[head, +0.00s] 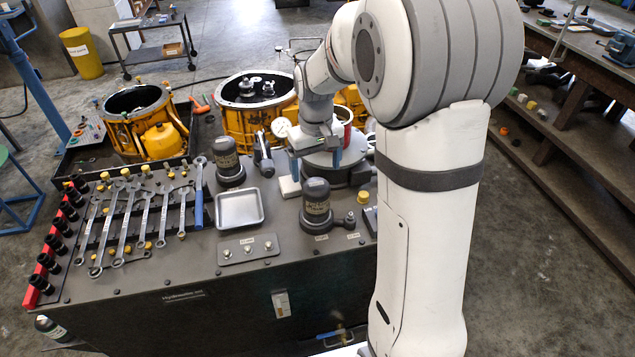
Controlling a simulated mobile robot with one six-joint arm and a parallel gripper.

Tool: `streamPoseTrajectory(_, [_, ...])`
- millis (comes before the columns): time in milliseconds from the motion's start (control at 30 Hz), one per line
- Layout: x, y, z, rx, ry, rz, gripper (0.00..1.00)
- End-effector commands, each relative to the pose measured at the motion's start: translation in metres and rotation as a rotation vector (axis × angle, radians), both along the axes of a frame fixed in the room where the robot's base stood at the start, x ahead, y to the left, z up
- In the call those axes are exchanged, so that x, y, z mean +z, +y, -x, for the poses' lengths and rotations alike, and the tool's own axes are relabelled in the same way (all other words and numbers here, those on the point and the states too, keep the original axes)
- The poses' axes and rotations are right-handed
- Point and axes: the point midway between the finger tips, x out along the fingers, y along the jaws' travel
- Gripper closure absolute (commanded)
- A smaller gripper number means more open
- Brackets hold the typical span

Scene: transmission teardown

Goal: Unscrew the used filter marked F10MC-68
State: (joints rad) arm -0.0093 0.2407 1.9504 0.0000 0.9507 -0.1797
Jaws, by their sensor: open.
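My arm hides part of the area to the right.
An empty metal tray (240,209) lies left of the near filter. Several wrenches (142,215) and a red rail of black sockets (42,285) fill the bench's left. Yellow housings (255,105) stand behind. A switch panel (248,249) is near the front edge.

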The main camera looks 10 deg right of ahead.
Motion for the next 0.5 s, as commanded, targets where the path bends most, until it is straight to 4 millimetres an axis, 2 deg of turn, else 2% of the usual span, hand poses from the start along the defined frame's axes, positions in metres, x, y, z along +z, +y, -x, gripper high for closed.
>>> streamPoseTrajectory(500, [0.0002, -0.0007, 0.0003, -0.714, 0.0, 0.0, 0.16])
